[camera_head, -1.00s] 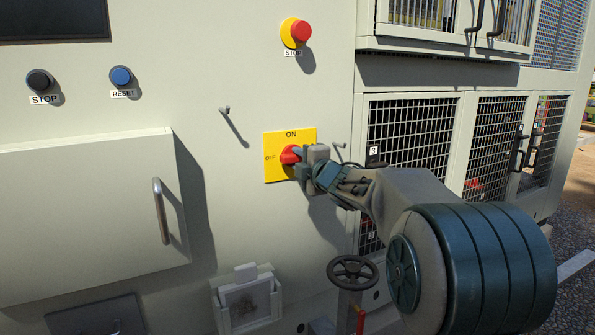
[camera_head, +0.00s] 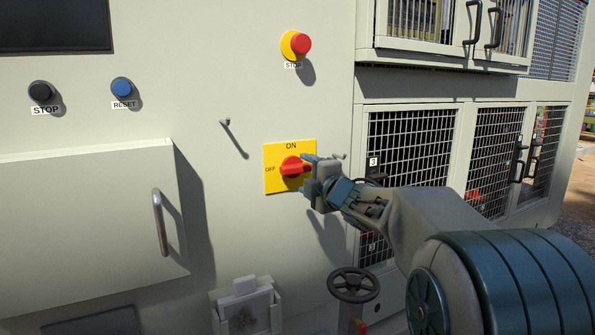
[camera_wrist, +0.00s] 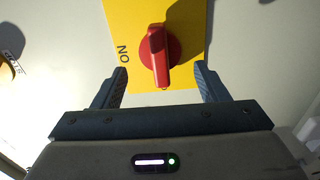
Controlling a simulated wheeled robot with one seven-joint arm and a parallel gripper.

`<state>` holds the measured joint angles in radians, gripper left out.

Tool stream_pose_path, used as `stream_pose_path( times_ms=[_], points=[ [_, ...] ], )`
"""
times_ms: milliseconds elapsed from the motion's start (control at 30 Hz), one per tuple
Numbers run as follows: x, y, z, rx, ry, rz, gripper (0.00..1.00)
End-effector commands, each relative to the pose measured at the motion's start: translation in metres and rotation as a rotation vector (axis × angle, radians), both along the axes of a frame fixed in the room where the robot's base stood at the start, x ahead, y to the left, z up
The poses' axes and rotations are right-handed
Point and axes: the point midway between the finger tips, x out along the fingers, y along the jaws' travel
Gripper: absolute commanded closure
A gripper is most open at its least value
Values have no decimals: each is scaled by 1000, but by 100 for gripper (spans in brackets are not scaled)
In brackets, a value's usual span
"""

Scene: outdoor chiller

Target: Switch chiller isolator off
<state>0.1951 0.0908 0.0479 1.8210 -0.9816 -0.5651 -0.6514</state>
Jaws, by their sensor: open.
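The isolator is a yellow plate (camera_head: 271,183) on the pale chiller panel, marked ON at the top and OFF at the left. Its red rotary knob (camera_head: 292,167) has its handle lying about horizontal, in line with the OFF mark. My gripper (camera_head: 309,172) is open just to the right of the knob and looks clear of it. In the wrist view, the red knob (camera_wrist: 158,55) shows between and beyond the spread fingers (camera_wrist: 160,72), with a gap on both sides. The yellow plate (camera_wrist: 120,22) is behind it, its OFF mark hidden or out of frame.
A red and yellow emergency stop (camera_head: 297,45) is above the isolator. A small peg (camera_head: 226,122) sticks out to its left. A cabinet door with a metal handle (camera_head: 160,222) is at lower left. A handwheel (camera_head: 353,285) is below, and mesh doors (camera_head: 410,142) are at right.

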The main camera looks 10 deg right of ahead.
Motion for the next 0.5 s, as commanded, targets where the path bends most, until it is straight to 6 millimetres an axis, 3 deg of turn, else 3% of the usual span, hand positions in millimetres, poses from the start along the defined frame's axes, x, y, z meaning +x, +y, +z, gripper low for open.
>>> stream_pose_path(
  times_ms=[200, 500],
  points=[
    [-23, -7, 0, -1, 0, 0, 33],
    [-28, -9, 0, 0, 0, 1, 33]
  ],
)
